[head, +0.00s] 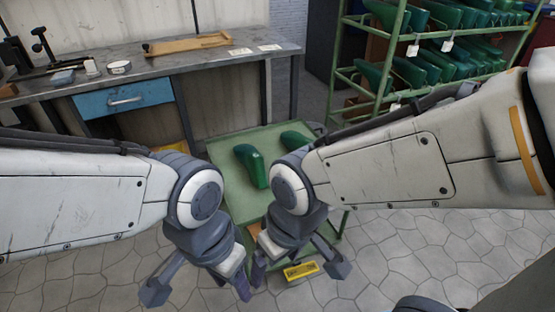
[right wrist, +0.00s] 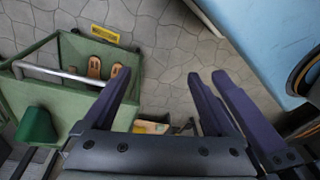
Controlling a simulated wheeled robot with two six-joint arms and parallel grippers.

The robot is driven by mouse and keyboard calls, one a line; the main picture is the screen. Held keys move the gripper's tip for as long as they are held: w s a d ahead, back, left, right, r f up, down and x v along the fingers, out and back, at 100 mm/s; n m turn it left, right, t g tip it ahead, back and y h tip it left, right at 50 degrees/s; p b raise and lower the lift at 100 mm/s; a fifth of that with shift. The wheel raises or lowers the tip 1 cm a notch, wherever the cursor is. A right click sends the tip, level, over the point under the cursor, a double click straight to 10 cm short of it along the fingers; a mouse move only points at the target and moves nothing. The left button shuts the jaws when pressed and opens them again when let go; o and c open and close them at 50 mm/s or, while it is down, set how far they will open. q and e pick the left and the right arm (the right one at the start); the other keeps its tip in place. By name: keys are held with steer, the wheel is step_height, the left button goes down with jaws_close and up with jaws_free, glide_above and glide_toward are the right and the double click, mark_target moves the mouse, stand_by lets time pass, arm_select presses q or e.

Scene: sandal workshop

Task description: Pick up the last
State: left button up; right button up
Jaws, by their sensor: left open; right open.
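Two green lasts stand on the top of a green cart (head: 226,185) in the head view. The nearer last (head: 250,165) is left of centre on the cart top, and the farther last (head: 293,139) is partly hidden by my right arm. A green last (right wrist: 37,125) also shows at the left of the right wrist view, outside the jaws. My left gripper (head: 198,288) is open and empty, low in front of the cart. My right gripper (head: 299,272) is open, in front of the cart too; its spread fingers also show in the right wrist view (right wrist: 165,85) with nothing between them.
A green rack (head: 343,75) with several tagged green lasts stands at the back right. A workbench (head: 215,57) with a blue drawer (head: 124,98) is behind the cart. Tan sole-shaped pieces (right wrist: 94,67) and a yellow label (right wrist: 105,35) show by the cart. Tiled floor is open at right.

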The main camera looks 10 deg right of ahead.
steer(key=w+a+f+m+t+y+p, duration=0.1)
steer(key=w+a+t+p, duration=0.15)
steer(key=w, duration=0.55)
steer(key=w+a+f+m+t+y+p, duration=0.1)
steer(key=w+a+f+m+t, duration=0.15)
steer(key=w, duration=0.55)
steer(key=m+t+p, duration=0.2)
steer(key=t+p, duration=0.1)
steer(key=t, duration=0.3)
glide_toward(257, 164)
step_height(257, 164, down, 3)
steer(key=w+a, duration=0.2)
steer(key=w, duration=0.1)
steer(key=shift+w+d+r+t, duration=0.15)
steer(key=shift+w+d+t, duration=0.2)
steer(key=shift+t, duration=0.25)
steer(key=b+x, duration=0.1)
steer(key=x, duration=0.4)
steer(key=shift+w+d, duration=0.1)
steer(key=x, duration=0.1)
steer(key=b+x, duration=0.1)
steer(key=x, duration=0.2)
steer(key=shift+w+d, duration=0.15)
steer(key=shift+d, duration=0.05)
steer(key=shift+w+a+f+b, duration=0.1)
steer(key=shift+w+f+b, duration=0.2)
steer(key=shift+w+f, duration=0.1)
steer(key=shift+r, duration=0.1)
steer(key=shift+r, duration=0.1)
steer(key=c, duration=1.4)
